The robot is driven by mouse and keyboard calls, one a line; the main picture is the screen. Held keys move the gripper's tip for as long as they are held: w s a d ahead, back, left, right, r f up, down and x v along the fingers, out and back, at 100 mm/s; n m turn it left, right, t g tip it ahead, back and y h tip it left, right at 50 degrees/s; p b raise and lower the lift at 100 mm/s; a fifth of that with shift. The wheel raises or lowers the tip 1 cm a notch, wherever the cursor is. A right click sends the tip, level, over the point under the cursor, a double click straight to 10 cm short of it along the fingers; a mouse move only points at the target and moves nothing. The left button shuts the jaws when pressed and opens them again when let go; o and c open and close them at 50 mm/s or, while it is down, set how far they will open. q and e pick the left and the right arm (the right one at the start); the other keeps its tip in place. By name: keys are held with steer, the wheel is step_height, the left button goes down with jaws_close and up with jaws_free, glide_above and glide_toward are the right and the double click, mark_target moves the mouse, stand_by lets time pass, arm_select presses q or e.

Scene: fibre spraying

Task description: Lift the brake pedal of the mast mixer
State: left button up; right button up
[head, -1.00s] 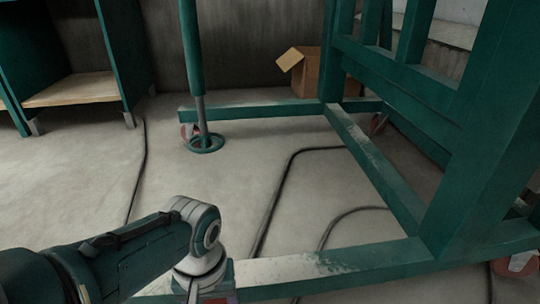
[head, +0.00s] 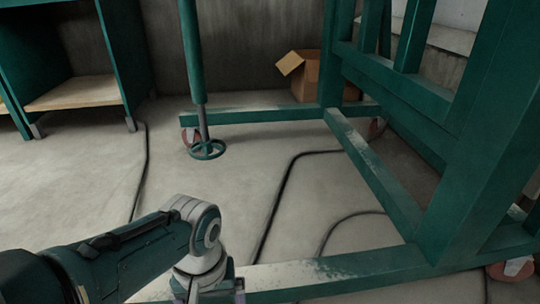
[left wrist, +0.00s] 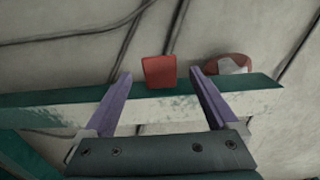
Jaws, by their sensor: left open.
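The red brake pedal (left wrist: 159,71) shows in the left wrist view as a small flat plate at the far edge of the mixer's green lower beam (left wrist: 60,101). My left gripper (left wrist: 160,74) has two purple fingers, open, one to each side of the pedal in the picture. I see a gap between each finger and the pedal; contact is not visible. In the head view my left gripper (head: 210,285) is at the bottom edge, over the near end of the mast mixer's green frame (head: 345,268), and the pedal is hidden there. My right gripper is not in view.
A red caster (left wrist: 229,63) sits right of the pedal. A handwheel (head: 207,150) hangs at the foot of a green post. Dark cables (head: 275,200) cross the floor. A cardboard box (head: 305,75) and a green cabinet (head: 75,92) stand at the back.

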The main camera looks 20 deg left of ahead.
arm_select(q)
step_height(320, 180, up, 7)
steer(key=p, duration=0.5)
steer(key=shift+r+p, duration=0.2)
steer(key=shift+p, duration=0.1)
